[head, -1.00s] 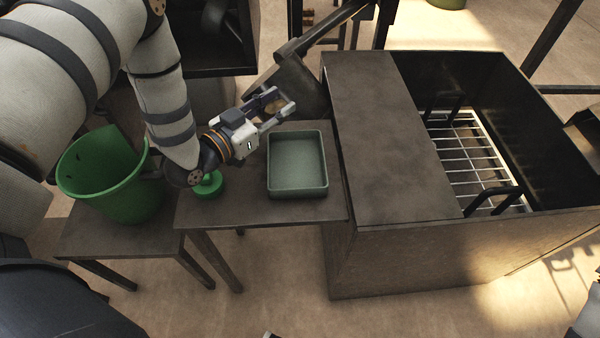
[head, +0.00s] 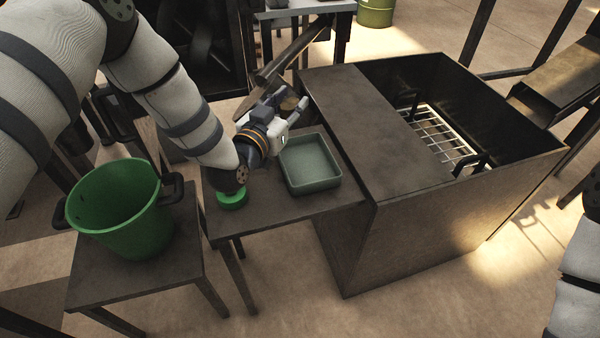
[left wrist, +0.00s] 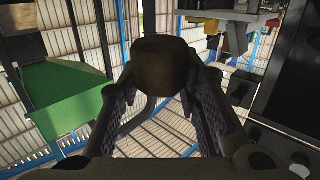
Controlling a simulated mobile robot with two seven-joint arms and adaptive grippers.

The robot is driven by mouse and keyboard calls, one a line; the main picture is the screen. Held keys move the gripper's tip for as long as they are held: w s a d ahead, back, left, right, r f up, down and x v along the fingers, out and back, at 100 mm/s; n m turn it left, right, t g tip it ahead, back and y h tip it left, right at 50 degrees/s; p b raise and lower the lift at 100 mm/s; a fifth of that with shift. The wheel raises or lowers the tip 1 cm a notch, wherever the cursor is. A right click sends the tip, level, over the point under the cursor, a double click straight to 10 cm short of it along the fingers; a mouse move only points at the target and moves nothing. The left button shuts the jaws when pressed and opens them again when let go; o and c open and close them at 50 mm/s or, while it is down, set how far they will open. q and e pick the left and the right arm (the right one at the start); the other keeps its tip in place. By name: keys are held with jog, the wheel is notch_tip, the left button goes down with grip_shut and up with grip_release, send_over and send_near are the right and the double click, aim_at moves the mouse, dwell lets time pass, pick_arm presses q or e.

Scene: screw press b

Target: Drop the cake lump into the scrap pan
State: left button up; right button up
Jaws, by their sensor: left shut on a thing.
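My left gripper (head: 294,101) is shut on the cake lump (head: 289,104), a small brown piece between its fingers. In the left wrist view the lump (left wrist: 165,66) is a dark, rounded block held between both fingertips. The scrap pan (head: 310,186), a grey-green rectangular tray, sits on a small dark table. It looks empty. The gripper is up and behind the pan's far edge in the head view, apart from it. My right gripper is out of view; only part of my right arm shows at the right edge.
A green bucket (head: 120,210) stands on a low stool at left. A green round object (head: 232,200) is on the table under my left arm. A large dark box (head: 430,215) with a metal rack (head: 440,135) stands right of the pan. A sloping chute (head: 285,60) is behind the gripper.

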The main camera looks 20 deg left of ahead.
pick_arm(q)
notch_tip(320, 180, down, 9)
jog(key=w+d+n+y+b, duration=0.1)
jog(key=n+y+b, duration=0.1)
jog(key=n+y, duration=0.2)
jog(key=shift+w+d+y+b, duration=0.35)
jog(key=shift+w+d+y, duration=0.05)
jog(key=shift+y, duration=0.8)
jog(key=o, duration=1.2)
jog(key=shift+o, duration=0.2)
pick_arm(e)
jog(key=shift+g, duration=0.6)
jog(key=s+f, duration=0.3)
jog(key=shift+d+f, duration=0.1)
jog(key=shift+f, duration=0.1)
pick_arm(q)
jog(key=shift+s, duration=0.1)
jog(key=v, duration=1.1)
jog(key=shift+s, duration=0.4)
jog(key=shift+r, duration=0.1)
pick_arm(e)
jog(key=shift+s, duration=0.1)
